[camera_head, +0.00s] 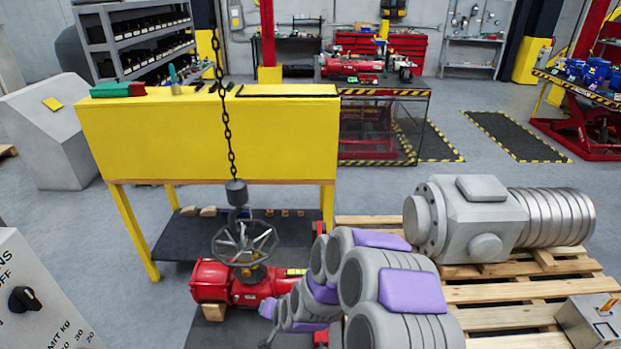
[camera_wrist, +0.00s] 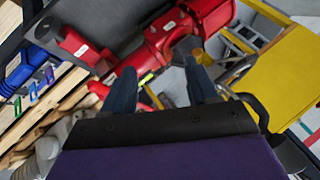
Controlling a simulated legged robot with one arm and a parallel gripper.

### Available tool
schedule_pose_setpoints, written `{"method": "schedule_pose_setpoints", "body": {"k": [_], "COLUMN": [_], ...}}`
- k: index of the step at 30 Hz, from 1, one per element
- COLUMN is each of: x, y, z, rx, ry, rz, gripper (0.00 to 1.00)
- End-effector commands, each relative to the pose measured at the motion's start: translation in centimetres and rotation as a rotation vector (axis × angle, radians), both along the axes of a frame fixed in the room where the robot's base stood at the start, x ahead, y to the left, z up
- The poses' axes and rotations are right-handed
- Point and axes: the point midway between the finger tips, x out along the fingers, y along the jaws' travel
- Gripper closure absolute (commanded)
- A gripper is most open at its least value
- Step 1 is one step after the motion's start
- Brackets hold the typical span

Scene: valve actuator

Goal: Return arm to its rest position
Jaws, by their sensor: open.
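My arm (camera_head: 355,290), grey with purple pads, reaches forward from the bottom centre of the head view and is not folded in. Its far end is near the red valve actuator (camera_head: 212,282), which has a grey handwheel (camera_head: 245,243) on top. In the wrist view, my gripper (camera_wrist: 160,75) shows two dark blue fingers spread apart with nothing between them. Red valve parts (camera_wrist: 165,40) lie beyond the fingertips. In the head view, the fingers cannot be made out, and I cannot tell whether they touch the actuator.
A chain with a grey weight (camera_head: 236,192) hangs just above the handwheel. A yellow bench (camera_head: 210,140) stands behind the valve. At right, a wooden pallet (camera_head: 510,292) carries a large grey actuator (camera_head: 480,225). A grey control panel (camera_head: 35,295) stands at lower left.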

Motion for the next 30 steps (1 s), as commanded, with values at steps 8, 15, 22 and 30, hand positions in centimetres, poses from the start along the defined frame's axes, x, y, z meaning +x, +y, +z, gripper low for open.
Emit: {"method": "schedule_pose_setpoints", "body": {"k": [8, 15, 22, 30], "x": [-3.8, -9.1, -15.5, -24.6], "y": [-3.1, -7.6, -12.9, -19.2], "z": [7.5, 12.6, 16.8, 20.6], "rx": [-0.069, -0.167, -0.269, -0.375], "ry": [0.101, 0.201, 0.308, 0.464], "rz": [0.145, 0.249, 0.311, 0.334], "gripper": [0.41, 0.41, 0.41, 0.41]}}
